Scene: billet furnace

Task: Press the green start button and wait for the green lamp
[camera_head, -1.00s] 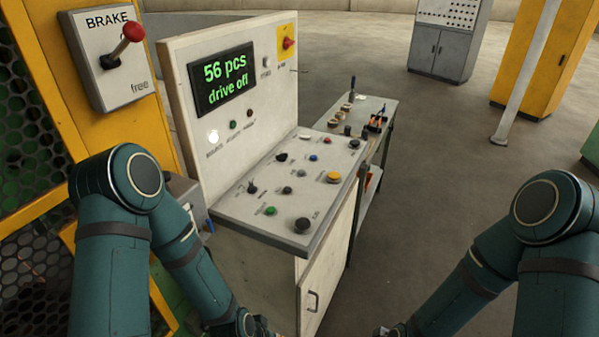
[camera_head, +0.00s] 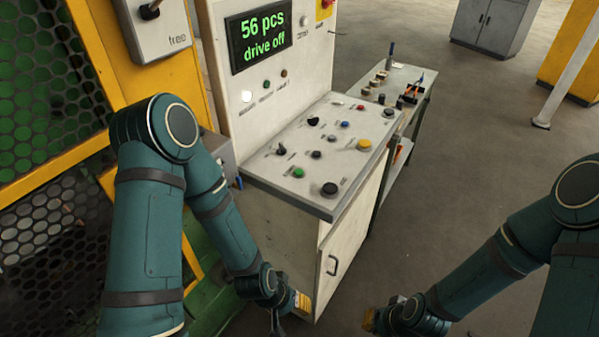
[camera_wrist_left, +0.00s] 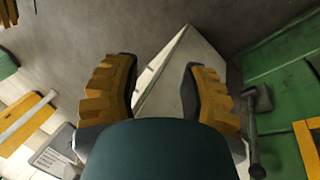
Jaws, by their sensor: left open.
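The green button (camera_head: 298,173) sits near the front left edge of the sloped console desk (camera_head: 262,176). On the upright panel, a small dark green lamp (camera_head: 266,85) looks unlit, between a bright white lamp (camera_head: 247,96) and a dark brownish one (camera_head: 284,73). The display (camera_head: 258,37) reads "56 pcs drive off". My left gripper (camera_head: 300,304) is low in front of the console cabinet, below the desk and apart from the button. In the left wrist view its yellow fingers (camera_wrist_left: 160,80) are spread and empty. My right gripper (camera_head: 372,320) is at the bottom edge, its fingers unclear.
Other desk controls include a black knob (camera_head: 329,189) and a yellow button (camera_head: 364,145). A yellow frame with mesh (camera_head: 50,165) stands left. A side table (camera_head: 404,84) with tools stands behind the console. The floor (camera_head: 480,150) to the right is clear.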

